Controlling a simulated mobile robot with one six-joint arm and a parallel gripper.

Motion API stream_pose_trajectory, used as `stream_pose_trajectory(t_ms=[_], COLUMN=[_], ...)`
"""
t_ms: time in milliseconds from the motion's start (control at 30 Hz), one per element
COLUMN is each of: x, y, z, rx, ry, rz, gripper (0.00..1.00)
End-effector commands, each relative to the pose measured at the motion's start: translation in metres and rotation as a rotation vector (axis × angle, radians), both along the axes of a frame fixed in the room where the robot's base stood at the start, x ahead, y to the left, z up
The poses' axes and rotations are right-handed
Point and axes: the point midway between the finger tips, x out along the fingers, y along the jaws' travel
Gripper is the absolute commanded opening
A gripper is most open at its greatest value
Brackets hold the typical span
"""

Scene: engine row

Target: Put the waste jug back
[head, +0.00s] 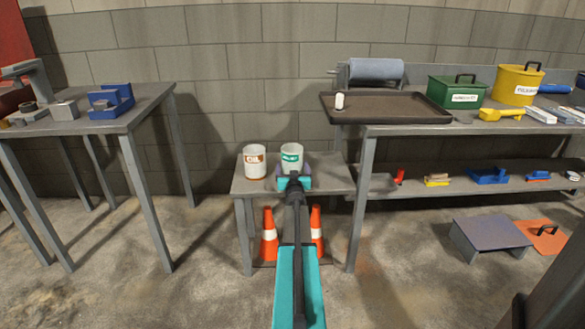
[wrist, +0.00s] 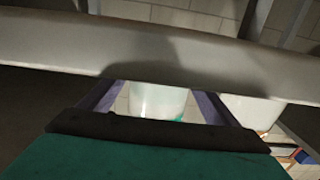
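Two white jugs stand upright side by side on a small low grey table (head: 330,185). The left one has a brown-orange label (head: 255,161); the right one has a green label (head: 292,158). The lettering is too small to read surely, so I cannot tell which is the waste jug. My gripper (head: 293,181) is at the table's front side, before the green-labelled jug. In the wrist view my gripper (wrist: 158,95) is open, its purple fingers apart with the green-labelled jug (wrist: 158,101) seen between them and gaps on both sides. The other jug (wrist: 250,108) shows to the right.
Two orange cones (head: 269,238) stand beneath the small table. A workbench (head: 390,131) at right bears a dark tray (head: 400,108), a green box (head: 456,91) and a yellow can (head: 515,85). Another table (head: 150,100) stands at left. A low grey stand (head: 492,236) is on the floor.

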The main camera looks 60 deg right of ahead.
Motion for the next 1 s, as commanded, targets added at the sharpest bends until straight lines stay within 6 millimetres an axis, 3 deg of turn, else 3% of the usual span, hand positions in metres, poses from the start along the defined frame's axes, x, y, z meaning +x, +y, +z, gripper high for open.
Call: stream_pose_trajectory(t_ms=[467, 1000], x=[0.000, -0.026], y=[0.000, 0.036], z=[0.004, 0.004], rx=[0.000, 0.001], ry=[0.000, 0.000], rz=[0.000, -0.001], gripper=[0.87, 0.87])
